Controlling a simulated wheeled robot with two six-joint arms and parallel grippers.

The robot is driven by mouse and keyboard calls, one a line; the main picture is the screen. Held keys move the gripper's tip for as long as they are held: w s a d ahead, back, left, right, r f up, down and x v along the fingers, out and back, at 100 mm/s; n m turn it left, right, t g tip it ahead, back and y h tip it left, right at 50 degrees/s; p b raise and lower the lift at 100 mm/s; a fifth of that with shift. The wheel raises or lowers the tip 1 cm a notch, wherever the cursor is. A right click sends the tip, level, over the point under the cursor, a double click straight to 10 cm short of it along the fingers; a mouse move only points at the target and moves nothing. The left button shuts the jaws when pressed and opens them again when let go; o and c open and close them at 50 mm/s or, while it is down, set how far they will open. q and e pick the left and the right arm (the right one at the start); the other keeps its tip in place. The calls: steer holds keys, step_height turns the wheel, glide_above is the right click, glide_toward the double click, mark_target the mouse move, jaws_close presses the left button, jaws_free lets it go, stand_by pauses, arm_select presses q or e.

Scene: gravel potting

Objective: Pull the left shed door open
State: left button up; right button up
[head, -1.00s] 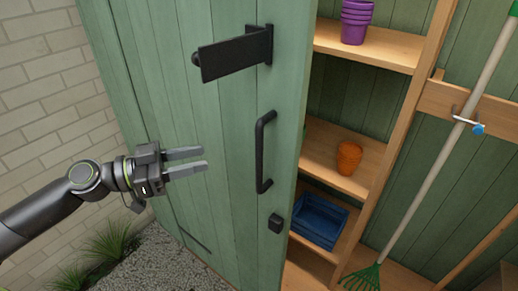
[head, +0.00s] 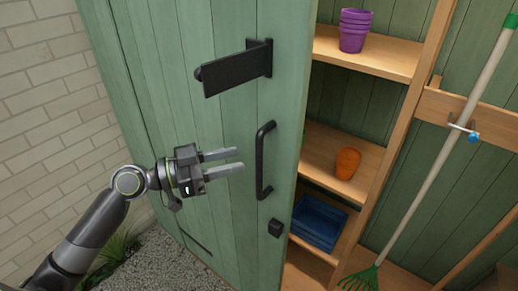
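The left shed door (head: 226,130) is green planked wood and stands partly open, with the shed's inside showing past its right edge. A black vertical bar handle (head: 260,162) is fixed near that edge. My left gripper (head: 241,159) is open and empty, its two fingers pointing right. In the picture its fingertips are a short way left of the handle, with a visible gap. My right gripper is not in view.
A black latch plate (head: 236,70) juts from the door above the handle. Inside are wooden shelves with purple pots (head: 354,30), an orange pot (head: 347,163) and a blue crate (head: 318,221). A green rake (head: 435,150) leans at the right. A brick wall (head: 50,110) is at the left.

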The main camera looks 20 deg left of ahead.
arm_select(q)
steer(key=p+x, duration=0.2)
steer(key=x, duration=0.5)
steer(key=shift+p, duration=0.35)
jaws_close()
